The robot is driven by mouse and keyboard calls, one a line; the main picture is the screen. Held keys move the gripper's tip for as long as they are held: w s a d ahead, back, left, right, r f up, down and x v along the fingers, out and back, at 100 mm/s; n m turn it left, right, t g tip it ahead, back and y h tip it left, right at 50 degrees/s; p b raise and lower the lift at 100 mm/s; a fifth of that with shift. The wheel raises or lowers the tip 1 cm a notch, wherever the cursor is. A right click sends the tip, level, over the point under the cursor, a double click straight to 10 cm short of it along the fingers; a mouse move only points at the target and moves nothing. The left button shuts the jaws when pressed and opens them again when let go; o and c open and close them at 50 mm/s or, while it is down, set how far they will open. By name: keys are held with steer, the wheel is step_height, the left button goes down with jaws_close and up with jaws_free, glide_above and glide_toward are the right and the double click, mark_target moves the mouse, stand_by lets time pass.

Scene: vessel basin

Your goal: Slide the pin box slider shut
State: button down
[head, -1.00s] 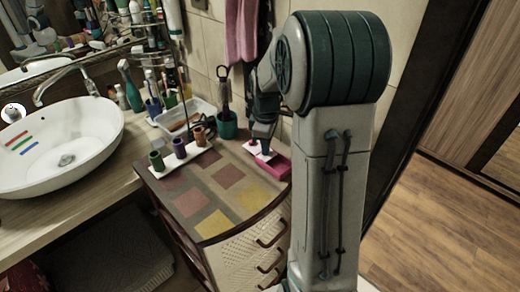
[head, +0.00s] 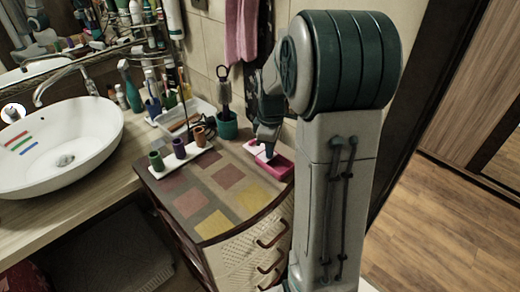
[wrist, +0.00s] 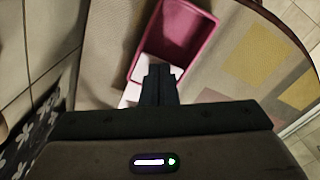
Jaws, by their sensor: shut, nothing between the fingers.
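The pin box (head: 281,168) is a small pink box at the back right corner of the drawer cabinet's top. It also shows in the wrist view (wrist: 184,16), with much of its pink inside uncovered. Its white slider (wrist: 152,68) lies at the box's near end in the wrist view and sticks out past it toward the lower left. My gripper (wrist: 160,70) is shut and empty, pointing down with its tips at the slider. In the head view my gripper (head: 267,154) is at the box's left part. Exact contact is hidden by the fingers.
A white tray with several coloured cups (head: 180,150) stands left of the box, and a teal cup (head: 227,125) stands behind it. The patterned cabinet top (head: 215,200) is clear in front. A wall is close behind; a white basin (head: 60,150) is far left.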

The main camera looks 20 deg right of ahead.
steer(key=shift+s+d, duration=0.15)
steer(key=shift+s, duration=0.2)
steer(key=shift+s+f, duration=0.1)
steer(key=shift+s, duration=0.05)
steer(key=shift+s+d, duration=0.25)
steer(key=shift+s, duration=0.3)
stand_by(0.4)
steer(key=shift+s, duration=0.2)
steer(key=shift+s+d, duration=0.2)
steer(key=shift+s, duration=0.2)
stand_by(0.4)
steer(key=shift+s+d, duration=0.2)
steer(key=shift+s, duration=0.15)
steer(key=shift+s+d+b, duration=0.25)
steer(key=shift+s+b, duration=0.15)
steer(key=shift+s, duration=0.2)
